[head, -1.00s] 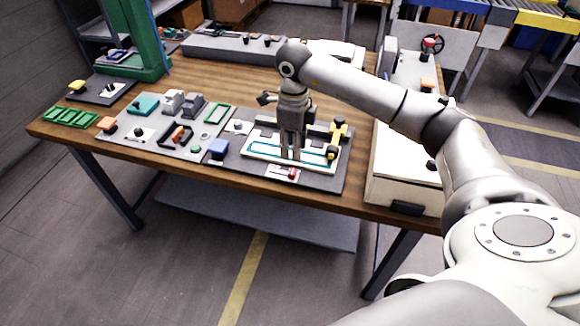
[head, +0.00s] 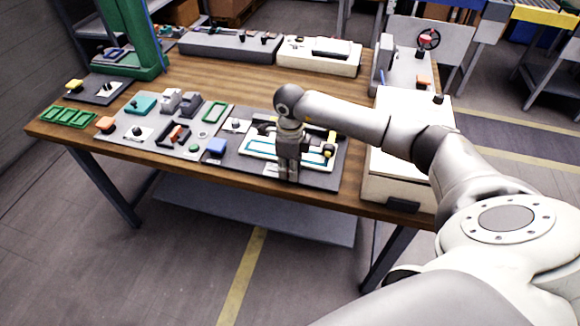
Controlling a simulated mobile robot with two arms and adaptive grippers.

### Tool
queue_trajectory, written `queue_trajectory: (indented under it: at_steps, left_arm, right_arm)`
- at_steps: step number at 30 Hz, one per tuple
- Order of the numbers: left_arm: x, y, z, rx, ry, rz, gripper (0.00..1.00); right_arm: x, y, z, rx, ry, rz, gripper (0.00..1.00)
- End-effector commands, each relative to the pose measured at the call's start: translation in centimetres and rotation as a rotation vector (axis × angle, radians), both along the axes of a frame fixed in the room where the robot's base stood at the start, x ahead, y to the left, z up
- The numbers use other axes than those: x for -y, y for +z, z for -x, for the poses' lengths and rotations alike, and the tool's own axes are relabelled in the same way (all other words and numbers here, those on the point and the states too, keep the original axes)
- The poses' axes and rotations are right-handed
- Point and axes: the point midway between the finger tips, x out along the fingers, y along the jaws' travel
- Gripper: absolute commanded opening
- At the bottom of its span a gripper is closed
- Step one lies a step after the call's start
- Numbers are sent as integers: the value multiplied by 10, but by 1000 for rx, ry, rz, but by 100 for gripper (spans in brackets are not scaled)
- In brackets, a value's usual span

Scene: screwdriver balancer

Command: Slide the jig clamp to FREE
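The jig is a white tray with a blue outline (head: 258,151) on a dark grey plate (head: 325,180) at the table's front right. A yellow and black piece (head: 330,145) stands at the tray's right end. My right gripper (head: 288,179) points down at the front edge of the tray, over the spot where a small red slider on a pale label showed. The slider is now hidden behind the gripper; only a sliver of the pale label (head: 269,170) shows. I cannot tell whether the fingers touch or hold it. My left gripper is out of view.
A grey board (head: 165,138) with switches, blocks and a green frame lies to the left. A white cabinet (head: 400,180) stands at right.

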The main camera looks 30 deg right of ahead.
Motion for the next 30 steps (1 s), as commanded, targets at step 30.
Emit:
queue_trajectory:
  at_steps: [30]
  left_arm:
    - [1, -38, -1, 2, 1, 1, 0]
  right_arm:
    - [-43, 2, -50, 5, 1, -2, 0]
